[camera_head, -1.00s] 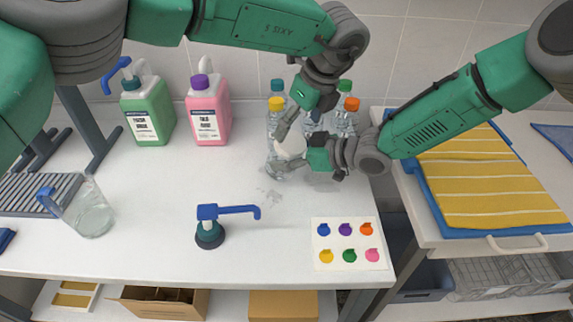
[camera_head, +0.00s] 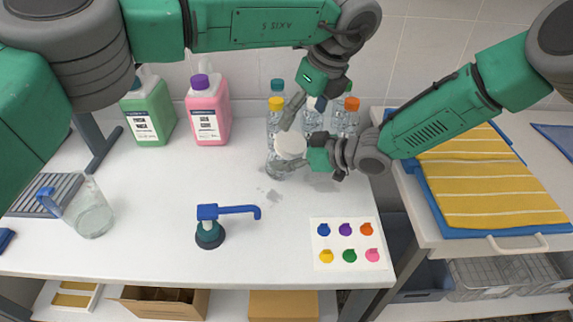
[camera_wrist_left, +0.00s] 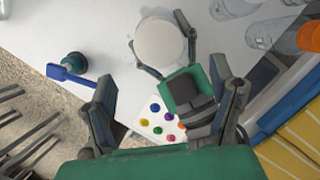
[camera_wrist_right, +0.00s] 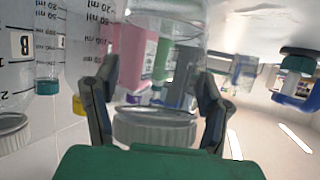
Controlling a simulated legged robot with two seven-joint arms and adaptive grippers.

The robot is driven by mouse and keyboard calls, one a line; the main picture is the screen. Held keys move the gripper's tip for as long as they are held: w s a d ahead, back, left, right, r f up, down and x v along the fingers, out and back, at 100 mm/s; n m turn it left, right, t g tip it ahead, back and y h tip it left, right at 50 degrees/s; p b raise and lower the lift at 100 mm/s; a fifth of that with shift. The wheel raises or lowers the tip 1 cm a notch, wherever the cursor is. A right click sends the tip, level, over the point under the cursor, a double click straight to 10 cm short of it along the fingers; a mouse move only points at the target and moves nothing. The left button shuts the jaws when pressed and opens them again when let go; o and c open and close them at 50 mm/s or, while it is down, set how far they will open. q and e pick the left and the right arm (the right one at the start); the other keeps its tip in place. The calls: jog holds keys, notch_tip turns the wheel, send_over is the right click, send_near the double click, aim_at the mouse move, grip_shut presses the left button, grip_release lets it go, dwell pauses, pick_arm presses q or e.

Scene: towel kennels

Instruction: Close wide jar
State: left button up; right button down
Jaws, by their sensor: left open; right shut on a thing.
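The wide jar (camera_head: 280,168) is clear and stands upright near the back of the counter, with a white lid (camera_head: 290,145) at its top. My right gripper (camera_head: 297,155) is shut around it from the right; its two fingers flank the jar in the right wrist view, which shows the clear body and ribbed lid (camera_wrist_right: 155,128) upside down. I cannot tell whether the lid is tight. My left gripper (camera_head: 304,112) is open and empty above the jar. In the left wrist view, the lid (camera_wrist_left: 160,44) appears as a round white disc beyond the left fingers.
Clear bottles with coloured caps (camera_head: 343,122) stand close behind the jar. Green (camera_head: 149,117) and pink (camera_head: 207,115) jugs stand left. A blue-armed pump (camera_head: 209,232), glass pitcher (camera_head: 92,214) and colour-dot card (camera_head: 348,243) lie around open counter. Yellow towels (camera_head: 480,180) lie right.

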aim_at(292, 141)
pick_arm(q)
jog(key=x, duration=0.8)
jog(key=c, duration=1.2)
jog(key=o, duration=1.3)
jog(key=shift+c, duration=0.2)
jog(key=shift+r, duration=0.1)
